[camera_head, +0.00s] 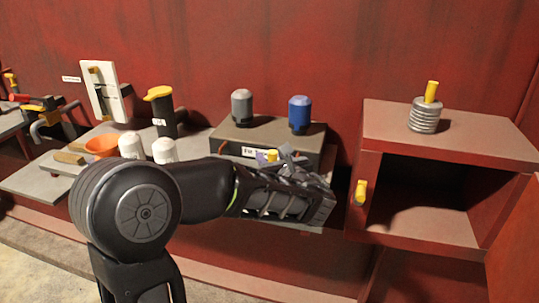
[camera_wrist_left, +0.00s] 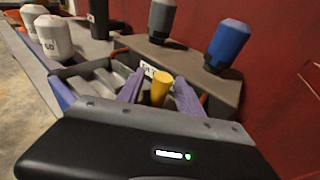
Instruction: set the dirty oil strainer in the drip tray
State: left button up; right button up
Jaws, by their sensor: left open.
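My left gripper (camera_head: 282,162) is open in front of the dark box with the two filters. In the left wrist view its two purple fingers (camera_wrist_left: 158,90) stand on either side of an upright yellow handle (camera_wrist_left: 162,86). The handle's top also shows beside the fingers in the head view (camera_head: 271,155). What it belongs to is hidden, so I cannot tell if it is the dirty strainer. A ribbed metal strainer (camera_head: 424,118) with a yellow handle stands on the red cabinet. I cannot identify the drip tray with certainty. My right gripper is not in view.
A grey filter (camera_head: 242,105) and a blue filter (camera_head: 300,113) stand on the labelled box (camera_head: 262,135). The red cabinet (camera_head: 430,134) has its door open at right. White filters (camera_head: 131,145), an orange funnel (camera_head: 102,145) and a black container (camera_head: 162,112) stand left.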

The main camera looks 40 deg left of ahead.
pick_arm(q)
jog(key=v, duration=0.9)
jog(key=shift+s+d+r, duration=0.1)
jog(key=shift+s+d, duration=0.1)
jog(key=shift+d, duration=0.15)
